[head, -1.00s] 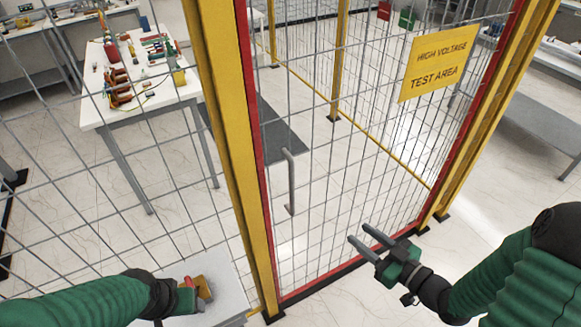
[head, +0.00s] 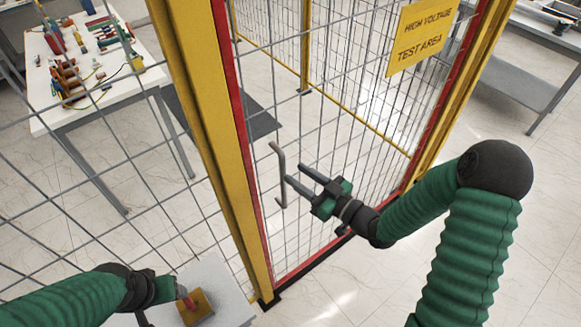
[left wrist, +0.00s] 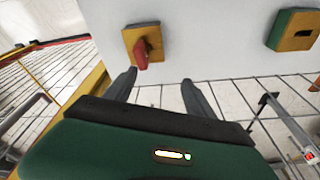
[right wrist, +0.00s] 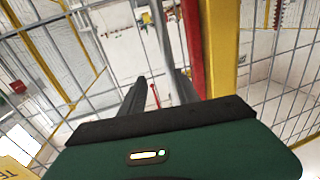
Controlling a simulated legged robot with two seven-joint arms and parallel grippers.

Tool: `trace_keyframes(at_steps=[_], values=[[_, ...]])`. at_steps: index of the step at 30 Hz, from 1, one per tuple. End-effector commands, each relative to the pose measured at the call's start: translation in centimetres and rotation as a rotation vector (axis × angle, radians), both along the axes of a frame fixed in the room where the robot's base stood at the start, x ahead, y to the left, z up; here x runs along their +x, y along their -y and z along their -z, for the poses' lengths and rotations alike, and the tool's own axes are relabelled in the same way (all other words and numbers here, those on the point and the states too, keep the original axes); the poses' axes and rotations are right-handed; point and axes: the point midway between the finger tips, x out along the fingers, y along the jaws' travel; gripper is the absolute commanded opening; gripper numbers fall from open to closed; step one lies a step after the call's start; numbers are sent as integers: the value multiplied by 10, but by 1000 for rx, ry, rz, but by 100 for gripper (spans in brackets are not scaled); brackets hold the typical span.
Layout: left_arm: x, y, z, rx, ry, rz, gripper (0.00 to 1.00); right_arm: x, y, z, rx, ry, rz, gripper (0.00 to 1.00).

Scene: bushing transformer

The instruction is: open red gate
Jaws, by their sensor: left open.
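The red-framed mesh gate (head: 240,130) appears shut against the yellow post (head: 205,130). Its grey upright handle (head: 279,175) is on the gate's left side. My right gripper (head: 295,173) is open, its fingertips just right of the handle in the head view. My left gripper (left wrist: 158,78) is open below a red knob on a yellow plate (left wrist: 142,45), fingers apart and empty. The knob also shows in the head view (head: 184,298).
A yellow high voltage sign (head: 423,38) hangs on the gate's upper right. A white table (head: 100,90) with parts stands behind the mesh at left. A grey bench (head: 530,75) is at the far right. A green-yellow box (left wrist: 294,30) sits right of the knob.

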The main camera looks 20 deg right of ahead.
Motion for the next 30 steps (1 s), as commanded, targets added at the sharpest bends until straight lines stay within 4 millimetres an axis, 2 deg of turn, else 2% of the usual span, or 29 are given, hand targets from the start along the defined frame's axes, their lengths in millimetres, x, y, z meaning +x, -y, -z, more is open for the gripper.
trace_keyframes(at_steps=[2,6,16,24,25,30], values=[[0,-1,2,0,0,-2,63,12,-13,-1,-1,3,-5,38],[0,-1,3,1,0,-2,63,28,-19,-1,2,3,-3,38],[0,0,3,0,0,-1,63,35,-12,1,10,0,0,38],[0,0,3,0,0,-1,63,35,-16,0,3,1,5,2],[0,0,3,0,0,-1,63,35,-16,-1,2,2,5,0],[0,-1,3,1,0,-2,63,35,-15,-1,5,4,3,0]])
